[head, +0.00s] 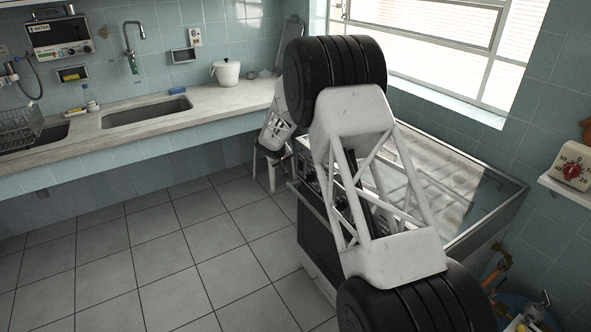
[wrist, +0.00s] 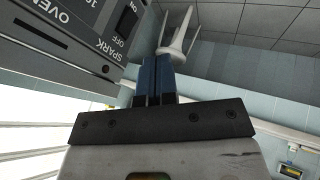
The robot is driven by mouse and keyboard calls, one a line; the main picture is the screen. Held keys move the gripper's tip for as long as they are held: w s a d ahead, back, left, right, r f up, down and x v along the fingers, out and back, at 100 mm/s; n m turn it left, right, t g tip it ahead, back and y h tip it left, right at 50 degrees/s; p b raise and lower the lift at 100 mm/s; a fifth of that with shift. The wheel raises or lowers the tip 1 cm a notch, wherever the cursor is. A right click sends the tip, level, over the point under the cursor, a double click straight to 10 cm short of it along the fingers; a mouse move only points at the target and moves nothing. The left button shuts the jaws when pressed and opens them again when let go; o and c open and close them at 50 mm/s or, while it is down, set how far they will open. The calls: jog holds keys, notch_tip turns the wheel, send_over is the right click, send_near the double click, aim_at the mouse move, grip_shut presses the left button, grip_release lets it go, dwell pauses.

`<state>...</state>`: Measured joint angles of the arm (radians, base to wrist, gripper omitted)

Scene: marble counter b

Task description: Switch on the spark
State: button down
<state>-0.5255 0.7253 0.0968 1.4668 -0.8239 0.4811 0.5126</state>
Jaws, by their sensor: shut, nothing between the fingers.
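The stove's control panel (wrist: 60,40) fills the upper left of the wrist view, seen at a slant, with the printed words OVEN, SPARK, OFF and ON. The spark switch (wrist: 127,20) is a dark piece between ON and OFF at the panel's edge; its position cannot be made out. My gripper (wrist: 153,60) has its blue fingers shut together and empty, to the right of the SPARK label in the picture. I cannot tell any contact with the panel. In the head view the stove (head: 321,235) stands under the window, its panel mostly hidden by my arm.
A white stool (wrist: 180,38) shows beyond the fingertips in the wrist view. A counter (head: 225,98) with sinks and a white pot (head: 226,72) runs along the back wall. A red-dial timer (head: 572,171) sits on a shelf at right. The tiled floor is clear.

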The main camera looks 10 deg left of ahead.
aim_at(300, 166)
jog(key=shift+w+a+f, duration=0.1)
jog(key=shift+f, duration=0.1)
dwell(0.4)
jog(key=shift+w+d+f, duration=0.55)
jog(key=shift+w+f, duration=0.85)
jog(key=shift+w+d+f, duration=0.6)
jog(key=shift+w+f, duration=0.75)
jog(key=shift+f, duration=0.05)
jog(key=shift+w+d+f, duration=0.55)
jog(key=shift+w+f, duration=0.85)
jog(key=shift+w+d, duration=0.1)
jog(key=shift+w+d+f, duration=0.1)
